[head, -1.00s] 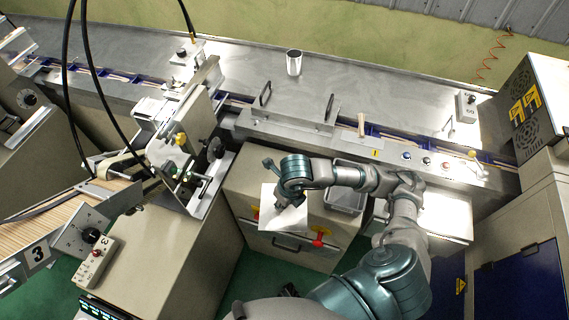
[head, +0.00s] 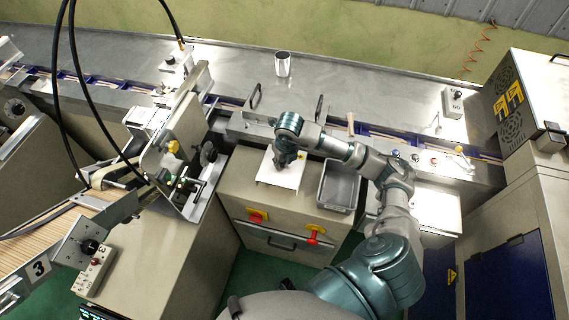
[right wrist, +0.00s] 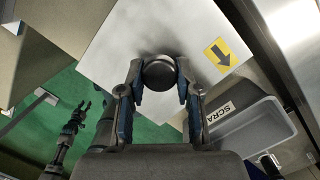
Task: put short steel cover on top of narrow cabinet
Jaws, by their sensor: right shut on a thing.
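The short steel cover (head: 280,173) is a pale flat plate with a dark round knob (right wrist: 158,75) and a yellow arrow label. My right gripper (head: 283,160) is shut on the knob; in the right wrist view (right wrist: 158,80) its fingers grip both sides. The cover appears over the top of a beige cabinet (head: 234,187), probably the narrow cabinet. I cannot tell whether it touches the top. My left gripper (right wrist: 77,116) shows small and dark at the left of the right wrist view; its opening is unclear.
A grey scrap bin (head: 339,186) stands on the cabinet, right of the cover. A steel conveyor bench (head: 370,105) with a metal cup (head: 283,64) runs behind. Left is a wrapper machine (head: 184,130).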

